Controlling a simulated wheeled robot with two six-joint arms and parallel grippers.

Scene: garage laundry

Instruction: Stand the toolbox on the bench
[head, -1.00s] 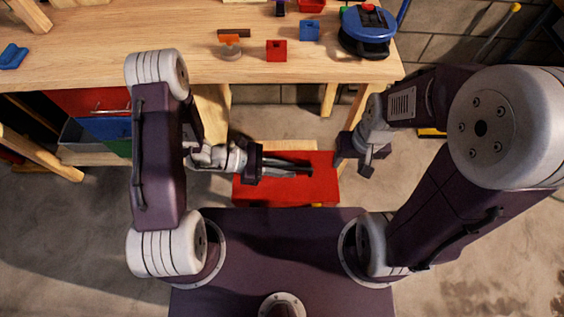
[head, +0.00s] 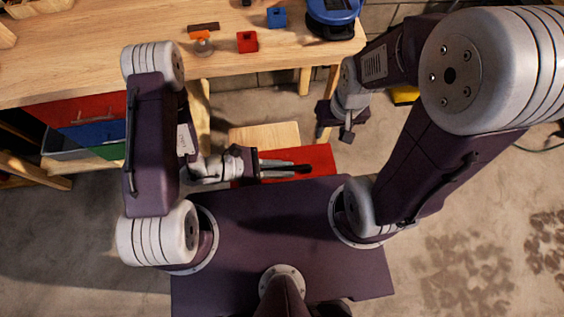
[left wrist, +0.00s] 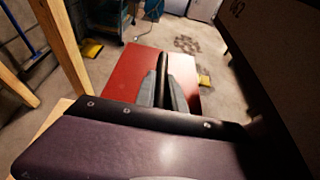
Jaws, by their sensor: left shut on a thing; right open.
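The toolbox (head: 318,156) is red with a dark handle. In the head view it is in front of the bench, low beside my base, which hides its near part. My left gripper (head: 286,168) is shut on the handle, above the box's top. The left wrist view shows the box's red top (left wrist: 130,75) and the grey fingers (left wrist: 165,92) on either side of the black handle (left wrist: 164,75). My right gripper (head: 335,125) is open and empty, beyond and to the right of the box. The wooden bench (head: 100,60) spans the upper left.
On the bench are a red block (head: 247,41), a blue block (head: 276,17), an orange-topped item (head: 202,41) and a blue round tool (head: 333,14). A pale wooden board (head: 264,136) shows just beyond the toolbox. Coloured drawers (head: 95,132) are under the bench. Floor is clear at right.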

